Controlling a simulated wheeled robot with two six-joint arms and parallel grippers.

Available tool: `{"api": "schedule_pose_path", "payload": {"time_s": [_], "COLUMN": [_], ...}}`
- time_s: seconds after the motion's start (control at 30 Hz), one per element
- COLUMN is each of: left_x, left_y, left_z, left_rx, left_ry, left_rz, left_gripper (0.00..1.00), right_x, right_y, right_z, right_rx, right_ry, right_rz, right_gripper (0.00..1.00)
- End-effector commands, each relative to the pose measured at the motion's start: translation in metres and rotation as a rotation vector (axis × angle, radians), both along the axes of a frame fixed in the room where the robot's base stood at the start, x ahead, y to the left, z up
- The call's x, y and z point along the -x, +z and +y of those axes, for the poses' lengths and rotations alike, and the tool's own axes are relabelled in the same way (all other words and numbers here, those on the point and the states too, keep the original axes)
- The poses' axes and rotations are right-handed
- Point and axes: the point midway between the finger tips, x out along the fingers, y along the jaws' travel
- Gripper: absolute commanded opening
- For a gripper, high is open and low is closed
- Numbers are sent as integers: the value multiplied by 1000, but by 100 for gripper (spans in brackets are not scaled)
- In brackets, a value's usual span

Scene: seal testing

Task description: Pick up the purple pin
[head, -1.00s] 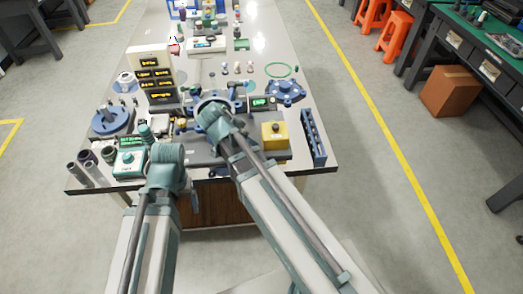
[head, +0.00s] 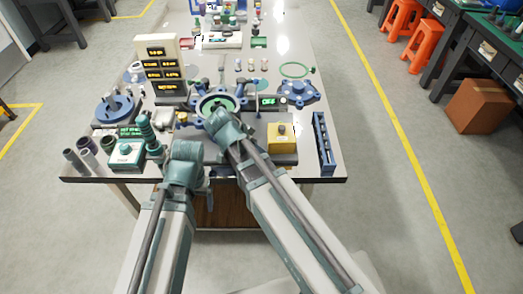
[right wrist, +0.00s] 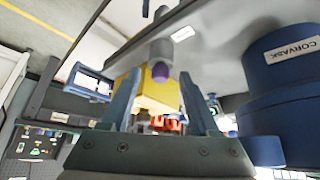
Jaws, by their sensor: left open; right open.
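A purple tip (right wrist: 160,73) on a grey cylindrical part (right wrist: 160,48) shows in the right wrist view, in front of the yellow block. I take it for the purple pin; I cannot make it out in the head view. My right gripper (right wrist: 159,80) is open, and the purple tip appears between its two fingers. I cannot tell how far beyond them it lies, and I see no contact. In the head view the right arm ends over the table by the round blue housing (head: 205,103). My left gripper (head: 200,172) is open near the table's front edge, largely hidden by its arm.
A yellow block with a dark knob (head: 281,143) and a blue rack (head: 323,142) stand at the right. A blue flanged part (head: 291,93) lies behind. A green button box (head: 126,152) and several tubes (head: 76,160) stand left. A display stand (head: 165,70) rises behind.

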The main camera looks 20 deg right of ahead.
Motion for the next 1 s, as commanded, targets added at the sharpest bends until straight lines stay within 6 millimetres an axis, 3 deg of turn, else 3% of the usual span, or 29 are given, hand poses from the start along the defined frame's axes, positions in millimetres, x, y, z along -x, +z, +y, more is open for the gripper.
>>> {"api": "schedule_pose_path", "payload": {"time_s": [0.1,0.43,1.0], "left_x": [0,0,0], "left_y": [1,1,9], "left_z": [0,0,0], "left_rx": [0,0,0], "left_ry": [0,0,0], "left_rz": [0,0,0], "left_gripper": [85,85,85], "right_x": [0,0,-1], "right_y": [1,1,9], "right_z": [0,0,-4], "right_rx": [0,0,0], "right_ry": [0,1,1], "right_rz": [0,0,0], "right_gripper": [58,0,0]}}
